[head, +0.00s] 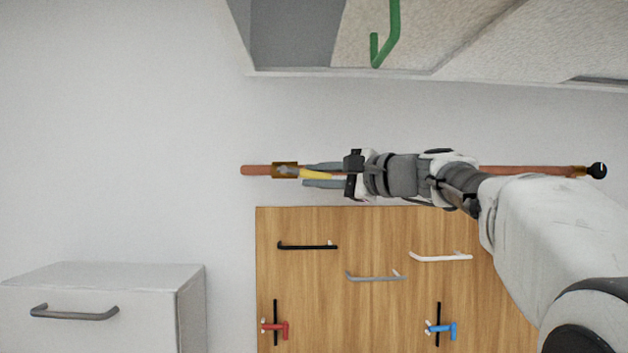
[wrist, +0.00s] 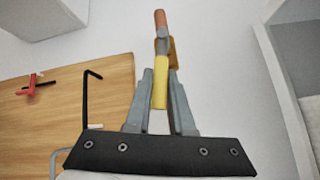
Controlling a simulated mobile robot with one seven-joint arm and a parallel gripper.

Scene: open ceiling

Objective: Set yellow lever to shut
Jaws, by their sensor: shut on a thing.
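The yellow lever (head: 316,175) sits on a brass valve body (head: 285,170) on a horizontal copper pipe (head: 254,170) along the wall. The lever points right, in line with the pipe. My gripper (head: 322,175) reaches in from the right, with its grey fingers above and below the lever. In the wrist view the yellow lever (wrist: 160,86) lies between the two fingers of my gripper (wrist: 161,105), which is shut on it. The valve (wrist: 173,55) shows just beyond the fingertips. My arm hides the middle part of the pipe.
A wooden board (head: 380,304) below the pipe bears black, grey and white handles, a red valve (head: 274,328) and a blue valve (head: 441,329). A white cabinet (head: 100,300) is at lower left. A green handle (head: 388,38) hangs above. Wall left of the pipe is clear.

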